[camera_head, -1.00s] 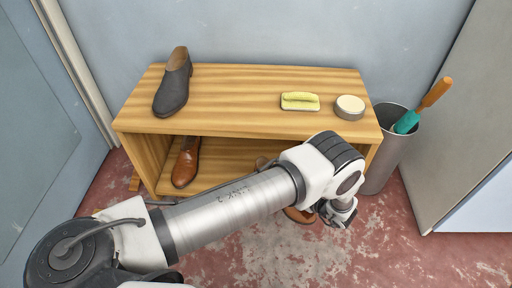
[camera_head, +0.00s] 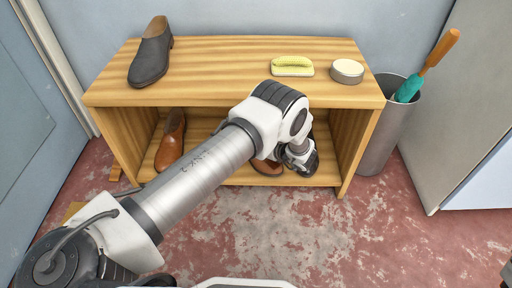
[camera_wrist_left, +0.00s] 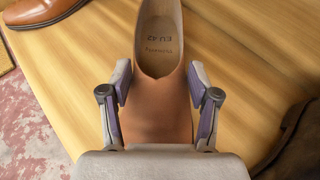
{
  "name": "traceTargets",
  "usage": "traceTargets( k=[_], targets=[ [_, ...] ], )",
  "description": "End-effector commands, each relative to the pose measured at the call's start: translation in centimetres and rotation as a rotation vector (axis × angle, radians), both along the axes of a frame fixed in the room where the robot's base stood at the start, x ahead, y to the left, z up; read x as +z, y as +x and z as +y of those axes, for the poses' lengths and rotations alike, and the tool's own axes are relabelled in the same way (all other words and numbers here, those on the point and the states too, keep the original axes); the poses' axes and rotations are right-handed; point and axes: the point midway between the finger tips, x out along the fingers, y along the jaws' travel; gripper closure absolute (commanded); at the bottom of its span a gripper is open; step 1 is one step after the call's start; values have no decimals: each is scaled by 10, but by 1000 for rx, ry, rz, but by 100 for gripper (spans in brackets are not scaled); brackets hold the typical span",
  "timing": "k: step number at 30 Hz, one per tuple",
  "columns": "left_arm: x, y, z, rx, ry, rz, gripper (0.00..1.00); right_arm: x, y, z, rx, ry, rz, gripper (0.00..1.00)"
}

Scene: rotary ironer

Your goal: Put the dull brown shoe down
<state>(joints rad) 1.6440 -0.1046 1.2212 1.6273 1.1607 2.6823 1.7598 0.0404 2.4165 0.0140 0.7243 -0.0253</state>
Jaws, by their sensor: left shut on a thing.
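The dull brown shoe (camera_wrist_left: 155,100) is between the two fingers of my left gripper (camera_wrist_left: 160,105), which is shut on it. Its opening faces up and its insole lettering shows in the left wrist view. In the head view part of the shoe (camera_head: 265,167) shows beside my left gripper (camera_head: 300,160), at the lower shelf of the wooden bench (camera_head: 215,88). The shoe is over the lower board (camera_wrist_left: 85,85); I cannot tell whether it touches it. My left arm hides much of that compartment. My right gripper is not in view.
A shiny brown shoe (camera_head: 171,140) stands on the lower shelf at left. A dark shoe edge (camera_wrist_left: 292,140) is close at right in the wrist view. A bin (camera_head: 380,135) stands right.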

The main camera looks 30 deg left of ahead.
Motion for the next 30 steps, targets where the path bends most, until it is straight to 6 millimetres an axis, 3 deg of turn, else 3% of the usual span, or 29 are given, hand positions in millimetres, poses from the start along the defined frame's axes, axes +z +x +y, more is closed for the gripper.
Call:
traceTargets(
  k=[4,5,6,7,16,20,30],
  targets=[
    [0,0,0,-1,-5,0,100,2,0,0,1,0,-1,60],
    [-1,-1,0,0,-6,1,32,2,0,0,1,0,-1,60],
    [-1,-1,0,0,-6,1,18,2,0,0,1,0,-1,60],
    [-1,-1,0,0,-6,1,13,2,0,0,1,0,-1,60],
    [0,-1,-1,-1,-5,1,13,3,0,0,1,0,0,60],
    [8,-2,-10,-2,-5,1,13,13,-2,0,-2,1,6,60],
    [42,-20,-83,-4,-5,2,13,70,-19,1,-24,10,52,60]
  ],
)
